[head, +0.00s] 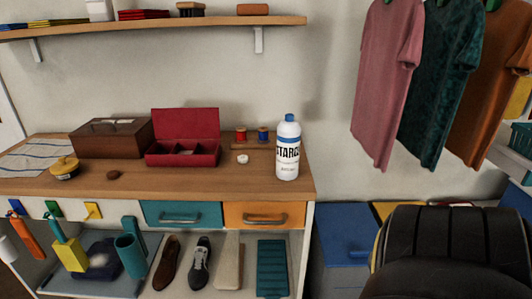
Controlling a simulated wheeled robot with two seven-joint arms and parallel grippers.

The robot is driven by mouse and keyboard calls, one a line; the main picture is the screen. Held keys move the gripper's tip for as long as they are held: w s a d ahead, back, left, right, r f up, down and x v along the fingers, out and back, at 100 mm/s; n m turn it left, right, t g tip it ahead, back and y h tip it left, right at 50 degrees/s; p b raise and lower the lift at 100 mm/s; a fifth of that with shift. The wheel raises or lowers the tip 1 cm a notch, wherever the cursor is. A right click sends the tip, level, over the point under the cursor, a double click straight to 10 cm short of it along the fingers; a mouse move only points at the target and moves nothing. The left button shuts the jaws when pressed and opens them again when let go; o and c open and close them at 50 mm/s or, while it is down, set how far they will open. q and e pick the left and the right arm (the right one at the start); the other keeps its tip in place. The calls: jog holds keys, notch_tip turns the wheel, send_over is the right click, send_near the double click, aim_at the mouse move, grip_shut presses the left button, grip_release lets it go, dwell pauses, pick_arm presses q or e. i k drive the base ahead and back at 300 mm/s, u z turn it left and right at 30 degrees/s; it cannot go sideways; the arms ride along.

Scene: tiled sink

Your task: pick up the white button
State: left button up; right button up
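A small white object (243,158), which looks like the white button, lies on the wooden worktop. It is in front of two thread spools, between the open red box and the white starch bottle. It is too small to make out its details. Neither of my grippers shows in the head view.
The starch bottle (288,150) stands upright to the right of the white object. The open red box (183,152) is to its left, with red (241,135) and blue (263,134) spools behind. A brown lump (113,174) and yellow round item (64,167) lie further left. The worktop's front middle is clear.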

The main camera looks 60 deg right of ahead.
aim_at(243, 158)
jog(key=z, duration=1.3)
